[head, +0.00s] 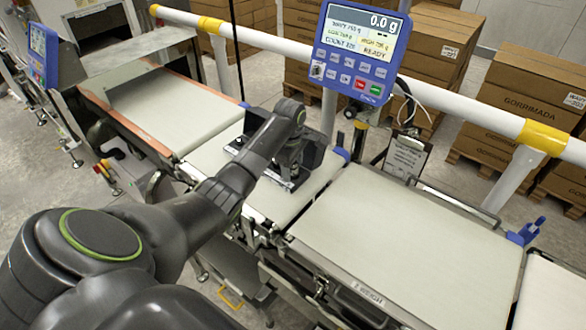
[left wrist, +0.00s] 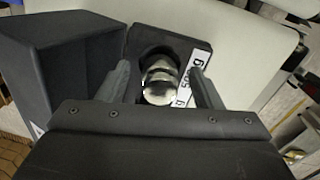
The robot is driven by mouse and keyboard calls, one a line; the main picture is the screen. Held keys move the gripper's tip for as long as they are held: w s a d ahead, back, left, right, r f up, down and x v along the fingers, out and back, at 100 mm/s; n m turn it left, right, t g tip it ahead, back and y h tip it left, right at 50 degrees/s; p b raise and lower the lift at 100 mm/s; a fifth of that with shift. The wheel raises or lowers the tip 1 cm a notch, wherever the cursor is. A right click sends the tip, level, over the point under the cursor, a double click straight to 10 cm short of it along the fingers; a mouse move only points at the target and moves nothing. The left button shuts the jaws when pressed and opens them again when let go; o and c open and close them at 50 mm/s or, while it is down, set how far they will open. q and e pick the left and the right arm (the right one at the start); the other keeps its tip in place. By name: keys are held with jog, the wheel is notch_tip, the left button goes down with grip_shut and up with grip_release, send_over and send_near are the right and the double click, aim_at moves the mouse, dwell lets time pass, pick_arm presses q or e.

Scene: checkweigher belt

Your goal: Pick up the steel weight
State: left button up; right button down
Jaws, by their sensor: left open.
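The steel weight (left wrist: 160,82) is a shiny knobbed cylinder standing in a round recess of a black case (left wrist: 190,43). A white label (left wrist: 187,80) with printed figures lies beside it, upside down in the left wrist view. My left gripper (left wrist: 160,70) is open, its fingers on either side of the weight, with visible gaps. In the head view my left gripper (head: 290,168) is over the case, on the middle belt section, and my arm hides much of it. The right gripper is not in view.
The case's raised black lid (left wrist: 70,62) stands left of the fingers. The weigh belt (head: 405,245) is clear. A blue display (head: 358,48) reading 0.0 g and a white rail (head: 465,107) stand behind. Stacked cartons (head: 520,105) are beyond.

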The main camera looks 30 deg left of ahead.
pick_arm(q)
jog(key=shift+f, duration=0.1)
jog(key=shift+c, duration=0.4)
grip_shut()
